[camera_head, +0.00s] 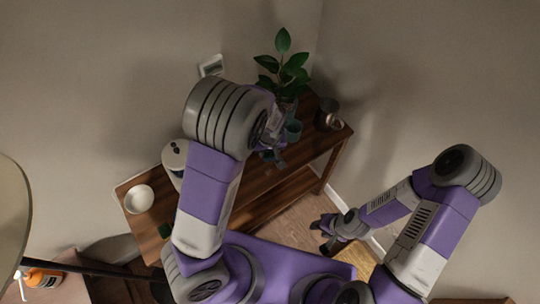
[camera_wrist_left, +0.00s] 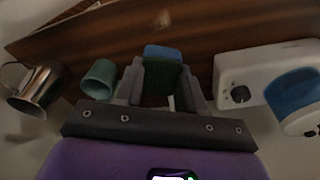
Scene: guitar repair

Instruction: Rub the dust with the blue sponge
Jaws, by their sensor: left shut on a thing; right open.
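My left gripper (camera_head: 272,158) is over the wooden table (camera_head: 318,150). In the left wrist view its fingers (camera_wrist_left: 163,88) are shut on the sponge (camera_wrist_left: 163,52), which has a blue face and a dark green side. I cannot make out the sponge in the head view. A small pale patch on the wood, which looks like the dust (camera_wrist_left: 162,18), lies beyond the sponge in the left wrist view, apart from it in the picture. Whether the sponge touches the table I cannot tell. My right gripper (camera_head: 326,232) is open and empty, off the table's front side.
A green cup (camera_head: 293,130), a metal mug (camera_head: 328,112) and a potted plant (camera_head: 284,70) stand at the table's right end. A white appliance (camera_head: 175,155) and white bowl (camera_head: 138,198) are on the left. An orange bottle (camera_head: 42,278) is at lower left.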

